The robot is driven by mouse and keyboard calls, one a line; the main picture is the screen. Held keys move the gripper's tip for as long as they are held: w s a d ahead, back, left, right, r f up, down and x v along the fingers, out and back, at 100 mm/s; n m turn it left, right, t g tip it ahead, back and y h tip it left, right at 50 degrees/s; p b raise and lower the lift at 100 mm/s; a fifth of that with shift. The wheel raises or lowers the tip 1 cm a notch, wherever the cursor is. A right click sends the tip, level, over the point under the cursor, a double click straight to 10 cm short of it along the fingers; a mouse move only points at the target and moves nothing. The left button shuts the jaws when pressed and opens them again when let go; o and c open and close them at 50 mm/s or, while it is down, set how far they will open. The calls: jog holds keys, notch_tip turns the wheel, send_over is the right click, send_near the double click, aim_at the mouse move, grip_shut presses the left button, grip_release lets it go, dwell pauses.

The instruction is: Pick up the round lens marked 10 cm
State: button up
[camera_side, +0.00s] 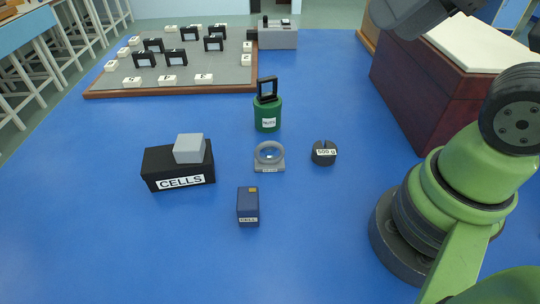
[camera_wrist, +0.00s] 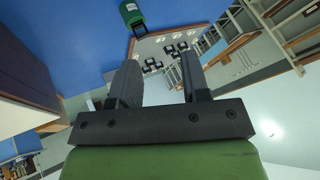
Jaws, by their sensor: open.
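The round lens (camera_side: 269,156) stands upright in a grey ring mount on the blue table, near the middle of the side view. A small label is on its base, too small to read. In the wrist view, my gripper (camera_wrist: 160,70) is open with nothing between its two dark fingers. It points out over the room, and the lens does not show there. In the side view my arm is at the right, apart from the lens, and the fingertips are out of frame.
A green cylinder (camera_side: 268,114) with a black frame on top stands behind the lens. A 500 g weight (camera_side: 324,153) is to its right, a blue block (camera_side: 248,207) in front, and a black CELLS box (camera_side: 177,167) to the left. A grey board (camera_side: 190,72) lies at the back.

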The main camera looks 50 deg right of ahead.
jog(key=shift+w, duration=0.1)
jog(key=n+g+h, duration=0.2)
jog(key=n+g, duration=0.5)
jog(key=n, duration=0.6)
send_over(269, 141)
notch_tip(269, 141, down, 17)
jog(key=f, duration=0.5)
jog(key=shift+s+a+f, duration=0.2)
jog(key=shift+s+f, duration=0.1)
jog(key=shift+s, duration=0.05)
jog(key=f, duration=0.5)
jog(key=shift+w+d+f, duration=0.2)
jog(key=shift+w+f, duration=0.1)
jog(key=shift+f, duration=0.05)
grip_shut()
